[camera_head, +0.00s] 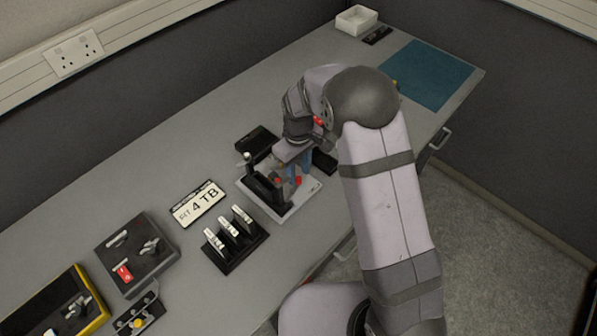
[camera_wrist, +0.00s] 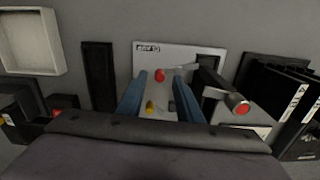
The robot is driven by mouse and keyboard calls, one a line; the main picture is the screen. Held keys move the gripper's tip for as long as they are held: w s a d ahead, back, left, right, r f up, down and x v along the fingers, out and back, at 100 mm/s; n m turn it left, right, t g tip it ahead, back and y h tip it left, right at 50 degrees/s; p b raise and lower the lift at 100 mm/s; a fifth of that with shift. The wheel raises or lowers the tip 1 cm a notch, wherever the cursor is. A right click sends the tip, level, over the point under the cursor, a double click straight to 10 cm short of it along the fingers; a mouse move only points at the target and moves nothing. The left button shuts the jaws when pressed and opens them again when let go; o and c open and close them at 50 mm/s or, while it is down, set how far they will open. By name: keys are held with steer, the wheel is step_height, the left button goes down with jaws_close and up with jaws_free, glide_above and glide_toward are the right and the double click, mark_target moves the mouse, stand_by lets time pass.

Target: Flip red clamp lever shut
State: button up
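A pale plate (camera_head: 312,190) on the bench carries a dark upright fixture (camera_head: 266,190) with small red parts (camera_head: 298,181). In the wrist view the plate (camera_wrist: 180,52) bears a small printed label. A red knob (camera_wrist: 160,75) shows between the blue fingertips, with a small yellow part (camera_wrist: 150,107) nearer. To the right, a dark arm ends in a red-faced cylinder (camera_wrist: 241,108). I cannot tell which red part is the clamp lever. My gripper (camera_wrist: 160,82) is open over the plate, its fingers apart; contact with the knob cannot be told. In the head view my wrist partly hides the fixture.
A rack of several drives (camera_head: 232,240) and a "FIT 4 TB" sign (camera_head: 197,203) lie left of the plate. Farther left is a grey box with a red switch (camera_head: 123,272). A white tray (camera_head: 347,22) and blue mat (camera_head: 440,72) lie at the far end.

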steer(key=shift+f, duration=0.95)
jaws_close()
steer(key=shift+s+d+m, duration=0.15)
steer(key=shift+d+m, duration=0.05)
steer(key=shift+m, duration=0.5)
steer(key=shift+s+d+m, duration=0.1)
steer(key=shift+d+m, duration=0.05)
steer(key=shift+m, duration=0.55)
jaws_free()
